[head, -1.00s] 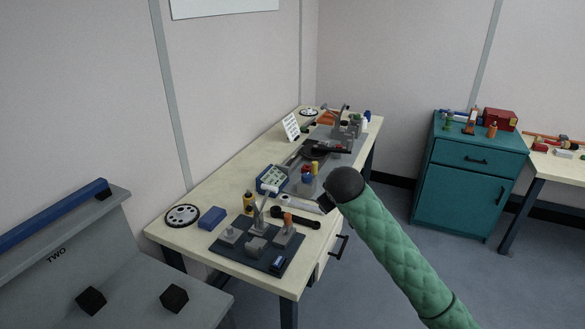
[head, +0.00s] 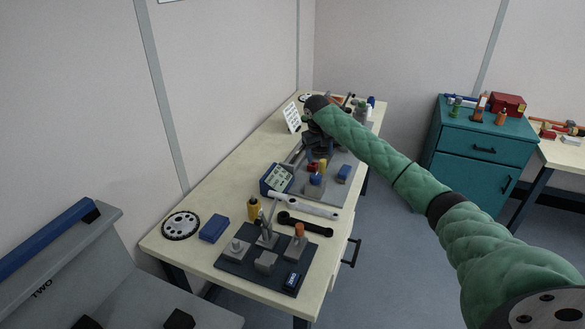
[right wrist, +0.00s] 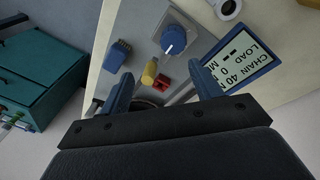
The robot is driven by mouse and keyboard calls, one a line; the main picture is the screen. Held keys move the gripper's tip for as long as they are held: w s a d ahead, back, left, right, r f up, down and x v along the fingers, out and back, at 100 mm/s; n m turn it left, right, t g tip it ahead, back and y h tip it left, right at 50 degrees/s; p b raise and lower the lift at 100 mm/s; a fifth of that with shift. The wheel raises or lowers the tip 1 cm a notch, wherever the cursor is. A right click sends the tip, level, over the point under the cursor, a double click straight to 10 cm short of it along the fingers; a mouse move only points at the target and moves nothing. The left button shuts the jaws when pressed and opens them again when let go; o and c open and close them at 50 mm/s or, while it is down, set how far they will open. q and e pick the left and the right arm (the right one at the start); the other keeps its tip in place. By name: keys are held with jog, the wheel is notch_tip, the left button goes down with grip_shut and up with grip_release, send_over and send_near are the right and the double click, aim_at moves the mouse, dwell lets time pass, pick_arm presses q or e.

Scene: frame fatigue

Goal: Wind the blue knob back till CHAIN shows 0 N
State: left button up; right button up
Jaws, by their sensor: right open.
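The blue knob (right wrist: 173,40) sits on a grey block on the bench fixture. It has a white pointer mark, and it also shows small in the head view (head: 316,179). The display (right wrist: 238,66) has a blue frame and stands beside it; its CHAIN line appears to read 40, with a LOAD line below. In the head view the display (head: 276,180) is left of the knob. My right gripper (right wrist: 161,73) is open and empty, its fingers short of the knob and apart from it. My left gripper is not in view.
A yellow part (right wrist: 149,72), a red part (right wrist: 165,86) and a blue block (right wrist: 117,55) are close to the knob. A torque wrench (head: 305,206) and a black wrench (head: 305,224) lie nearer on the bench. A teal cabinet (head: 478,160) stands at the right.

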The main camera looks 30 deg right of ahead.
aim_at(315, 176)
jog(key=shift+w+a+f+m+g+y, duration=0.15)
jog(key=shift+w+f+m+g+y, duration=0.2)
jog(key=shift+w+f, duration=0.3)
jog(key=shift+s+a+f+m+g+y, duration=0.15)
jog(key=shift+a+f+m+g+y, duration=0.15)
jog(key=shift+a, duration=0.2)
jog(key=shift+s+r+m, duration=0.35)
jog(key=shift+s, duration=0.05)
jog(key=shift+w+d+f+p, duration=0.1)
jog(key=shift+f+p, duration=0.6)
jog(key=shift+f, duration=1.35)
jog(key=shift+d+f+p, duration=0.1)
jog(key=shift+f+p, duration=0.6)
jog(key=shift+f, duration=1.3)
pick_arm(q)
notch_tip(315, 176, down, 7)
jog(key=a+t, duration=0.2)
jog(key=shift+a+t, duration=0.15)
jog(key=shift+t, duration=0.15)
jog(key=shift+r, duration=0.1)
pick_arm(e)
jog(key=c, duration=1)
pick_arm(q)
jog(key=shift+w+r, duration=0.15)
